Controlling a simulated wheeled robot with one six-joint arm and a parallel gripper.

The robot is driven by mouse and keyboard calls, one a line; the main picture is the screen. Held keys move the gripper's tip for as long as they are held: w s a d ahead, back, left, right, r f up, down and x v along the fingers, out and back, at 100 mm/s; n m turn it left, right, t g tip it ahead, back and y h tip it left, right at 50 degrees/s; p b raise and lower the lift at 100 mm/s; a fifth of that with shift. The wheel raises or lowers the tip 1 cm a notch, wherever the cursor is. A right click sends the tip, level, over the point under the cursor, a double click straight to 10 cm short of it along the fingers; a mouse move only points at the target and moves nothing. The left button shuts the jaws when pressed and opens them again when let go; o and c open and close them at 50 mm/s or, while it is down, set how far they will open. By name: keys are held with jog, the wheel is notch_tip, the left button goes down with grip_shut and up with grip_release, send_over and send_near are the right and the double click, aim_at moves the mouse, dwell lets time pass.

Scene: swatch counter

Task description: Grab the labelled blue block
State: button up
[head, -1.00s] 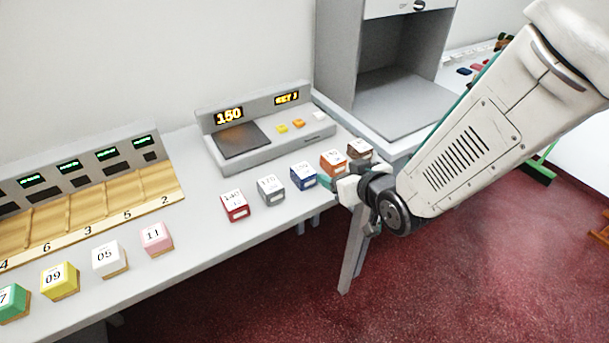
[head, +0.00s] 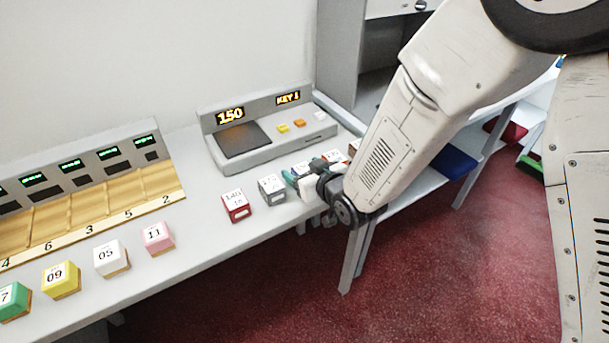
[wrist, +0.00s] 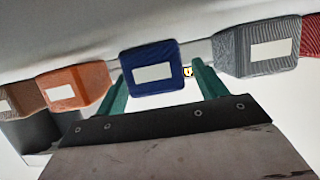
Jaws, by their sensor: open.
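The labelled blue block (wrist: 152,55) is at the middle of the wrist view, with a pale blank-looking label on the face toward me. My gripper (wrist: 161,84) is open, with one teal finger on each side of the block's lower part in that view. I cannot tell whether the fingers touch it. In the head view my gripper (head: 303,172) is at the row of blocks on the counter, between the grey block (head: 271,189) and the orange block (head: 332,157), and hides the blue block there.
The grey block (wrist: 260,47) and orange block (wrist: 76,86) sit close on either side. A red block (head: 237,206) stands further left. Behind is a console (head: 262,155) reading 150. Pink, white, yellow and green blocks stand at the counter's front left.

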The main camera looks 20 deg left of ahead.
jog(key=c, duration=1.1)
jog(key=shift+r, duration=0.1)
